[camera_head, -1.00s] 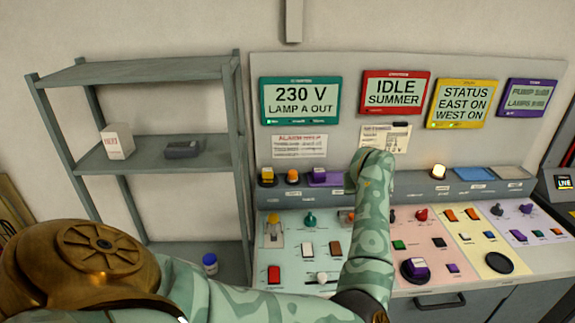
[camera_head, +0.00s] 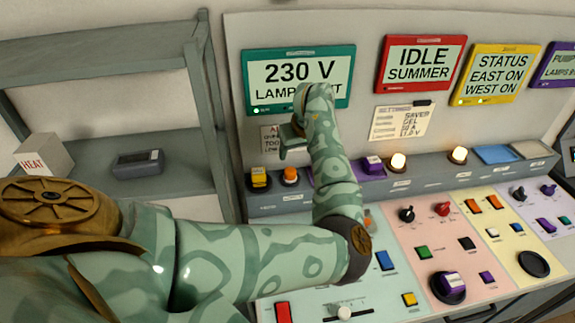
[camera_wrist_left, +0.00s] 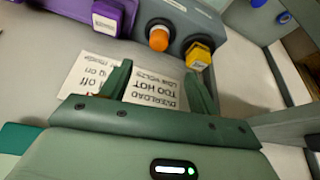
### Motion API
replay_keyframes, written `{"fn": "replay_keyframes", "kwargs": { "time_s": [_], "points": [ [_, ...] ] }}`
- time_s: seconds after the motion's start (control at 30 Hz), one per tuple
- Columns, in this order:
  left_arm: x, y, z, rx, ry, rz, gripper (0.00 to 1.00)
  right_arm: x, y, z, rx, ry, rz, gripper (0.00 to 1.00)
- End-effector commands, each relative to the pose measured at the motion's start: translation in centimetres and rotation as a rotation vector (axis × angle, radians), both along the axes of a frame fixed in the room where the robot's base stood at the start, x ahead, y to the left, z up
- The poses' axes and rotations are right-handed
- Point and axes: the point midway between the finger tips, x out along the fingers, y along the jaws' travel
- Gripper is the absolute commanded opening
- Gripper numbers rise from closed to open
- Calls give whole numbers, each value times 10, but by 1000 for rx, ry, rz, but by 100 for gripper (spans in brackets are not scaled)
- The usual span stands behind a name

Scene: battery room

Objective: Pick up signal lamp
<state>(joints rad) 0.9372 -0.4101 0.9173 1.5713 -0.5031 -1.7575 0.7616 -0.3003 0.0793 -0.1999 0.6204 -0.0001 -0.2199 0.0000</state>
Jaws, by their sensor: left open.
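An orange-topped lamp (camera_head: 290,175) stands on the grey ledge, between a yellow block (camera_head: 259,178) and a purple block (camera_head: 372,165). The lamp (camera_wrist_left: 159,40) also shows in the left wrist view, upside down, just beyond the fingertips. My left gripper (camera_head: 292,143) is above the lamp, in front of the help note. Its two fingers (camera_wrist_left: 157,75) are apart with nothing between them but the note behind. Two lit lamps, one nearer (camera_head: 398,162) and one farther right (camera_head: 458,155), sit on the same ledge. My right gripper is not in view.
The sloped control desk (camera_head: 405,285) below carries many switches and knobs. Displays, such as the green-framed one (camera_head: 345,92), hang on the upright board close behind my gripper. A grey shelf (camera_head: 185,178) with a box (camera_head: 42,154) stands left.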

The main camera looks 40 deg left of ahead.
Motion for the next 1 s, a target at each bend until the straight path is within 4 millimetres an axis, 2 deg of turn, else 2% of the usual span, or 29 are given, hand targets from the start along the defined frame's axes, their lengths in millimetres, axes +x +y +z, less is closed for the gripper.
{"fn": "replay_keyframes", "kwargs": {
  "time_s": [0.03,0.1,0.2,0.3,0.47,0.6,0.8,1.0],
  "points": [
    [3,4,-17,-4,0,1,61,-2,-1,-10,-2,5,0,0],
    [7,11,-35,-4,-3,2,61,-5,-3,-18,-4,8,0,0],
    [12,19,-57,-3,-2,-1,61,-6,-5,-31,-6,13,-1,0],
    [14,25,-70,-2,-4,2,61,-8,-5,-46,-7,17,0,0],
    [16,29,-76,0,-3,-1,61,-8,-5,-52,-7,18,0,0],
    [20,33,-95,-2,-1,-1,61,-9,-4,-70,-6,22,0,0],
    [25,43,-118,1,1,-3,61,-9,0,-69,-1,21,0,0],
    [26,45,-121,0,-2,-2,61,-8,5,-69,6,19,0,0]
  ]
}}
